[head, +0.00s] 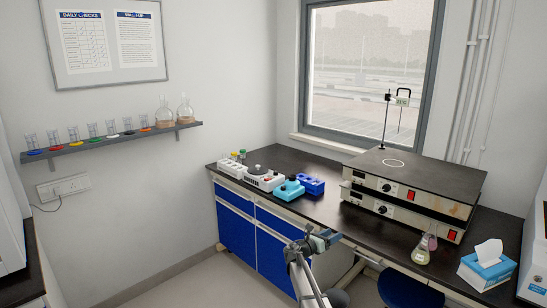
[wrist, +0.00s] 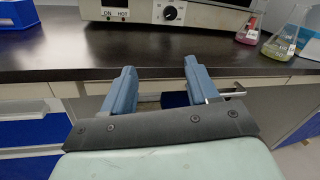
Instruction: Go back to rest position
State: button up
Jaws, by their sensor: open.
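My gripper (wrist: 158,82) is open and empty in the wrist view, with its two blue fingers apart. It is in front of the bench edge, facing the hot plate. In the head view my gripper (head: 325,240) shows small at the end of my arm, before the front edge of the dark bench (head: 340,213). Nothing is between the fingers.
Stacked hot plates (head: 412,188) stand on the bench, with a flask of yellowish liquid (head: 421,251) and a pink flask (head: 430,241) at their front right. A tissue box (head: 487,268) is at right. Blue racks (head: 311,185) and small devices stand at left. A blue stool (head: 408,287) is below.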

jog(key=s+d+f+m+g+y, duration=0.25)
jog(key=s+f+m+g, duration=0.3)
jog(key=s+f, duration=1.15)
jog(key=s+d+f+m+g+y, duration=0.1)
jog(key=s+f+m+g+y, duration=0.45)
jog(key=s+f, duration=1.1)
jog(key=s+a+f+m+g+y, duration=0.1)
jog(key=s+m, duration=0.4)
jog(key=s, duration=0.8)
jog(key=s+a+f+m+g+y, duration=0.2)
jog(key=s+a+m, duration=0.3)
jog(key=s, duration=0.7)
jog(key=s+a+f+m+g+y, duration=0.2)
jog(key=s+a+m+y, duration=0.2)
jog(key=s, duration=0.9)
jog(key=shift+s+m+g, duration=0.3)
jog(key=shift+s+m, duration=0.05)
jog(key=shift+m, duration=0.85)
